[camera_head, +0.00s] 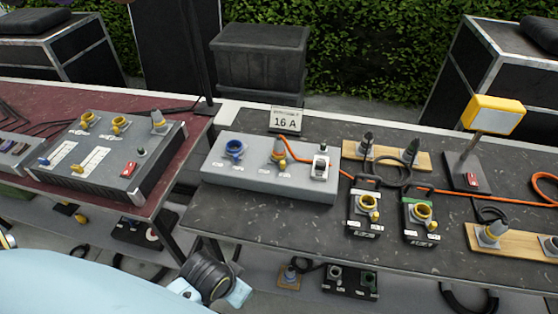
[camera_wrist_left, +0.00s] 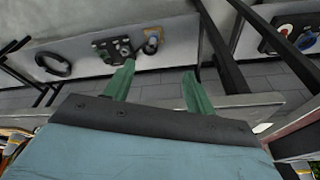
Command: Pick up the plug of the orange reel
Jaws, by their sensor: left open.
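An orange cable (camera_head: 445,193) runs across the dark right-hand table. Its left end meets a grey plug in the yellow socket (camera_head: 278,158) of the long grey box (camera_head: 260,180). A loop of orange cable (camera_head: 543,184) shows at the right edge. No whole orange reel is visible, so I cannot tell where the reel stands. My left gripper (camera_wrist_left: 158,82) is open and empty in the left wrist view, its two green fingers apart over floor and a low shelf. In the head view my left arm comes in low at the left; its fingers are hidden. My right gripper is not in view.
A "16 A" sign (camera_head: 286,119) stands behind the grey box. Black socket boxes (camera_head: 363,213), wooden boards (camera_head: 388,155) and a yellow lamp (camera_head: 493,114) crowd the right table. A red-topped table (camera_head: 185,152) is at left, past a gap. The right table's front strip is clear.

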